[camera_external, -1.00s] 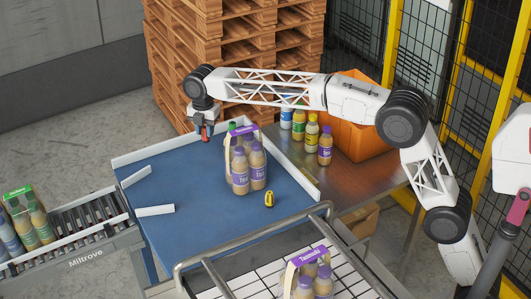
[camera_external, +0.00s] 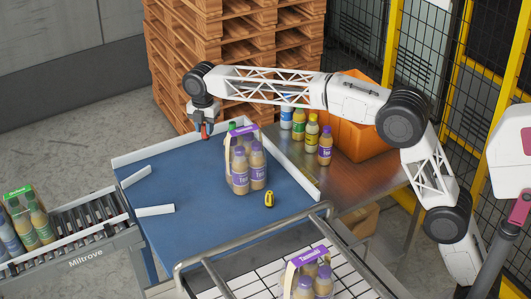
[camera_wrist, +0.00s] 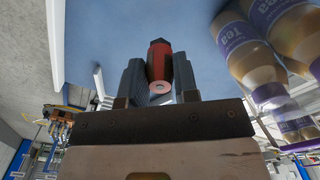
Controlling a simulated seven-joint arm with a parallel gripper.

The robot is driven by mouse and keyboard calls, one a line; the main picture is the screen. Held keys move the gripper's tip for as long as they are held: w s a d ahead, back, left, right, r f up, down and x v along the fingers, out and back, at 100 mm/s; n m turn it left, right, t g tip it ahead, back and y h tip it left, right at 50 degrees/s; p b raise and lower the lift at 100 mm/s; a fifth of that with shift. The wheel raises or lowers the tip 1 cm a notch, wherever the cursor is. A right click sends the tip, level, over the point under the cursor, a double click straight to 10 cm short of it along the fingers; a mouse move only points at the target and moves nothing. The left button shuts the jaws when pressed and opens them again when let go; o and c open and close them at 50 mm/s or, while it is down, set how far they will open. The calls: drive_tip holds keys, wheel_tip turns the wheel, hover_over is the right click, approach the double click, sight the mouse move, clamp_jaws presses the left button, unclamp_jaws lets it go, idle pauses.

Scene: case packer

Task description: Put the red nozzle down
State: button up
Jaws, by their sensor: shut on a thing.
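The red nozzle (camera_wrist: 158,68) with a dark tip is between the two dark fingers of my gripper (camera_wrist: 160,85) in the wrist view. My gripper is shut on it. In the external view my gripper (camera_external: 205,132) hangs over the far left part of the blue table (camera_external: 165,185), near its back rim. The red nozzle shows there only as a small red spot (camera_external: 206,130). I cannot tell whether it touches the table surface.
A pack of purple-labelled bottles (camera_external: 240,175) stands right of my gripper; it shows close by in the wrist view (camera_wrist: 245,45). A yellow object (camera_external: 269,199) lies in front of it. White rails (camera_external: 155,210) edge the table at the left. The table's left middle is clear.

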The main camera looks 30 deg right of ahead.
wheel_tip(320, 180, up, 4)
drive_tip(key=shift+r, duration=0.25)
drive_tip(key=s+a+m, duration=0.2)
drive_tip(key=s+a, duration=0.1)
drive_tip(key=s, duration=1)
drive_tip(key=s+a+m, duration=0.2)
drive_tip(key=s+a, duration=0.1)
drive_tip(key=s, duration=1)
wheel_tip(320, 180, down, 5)
drive_tip(key=shift+f, duration=0.1)
drive_tip(key=shift+f, duration=3.15)
drive_tip(key=shift+f, duration=1.85)
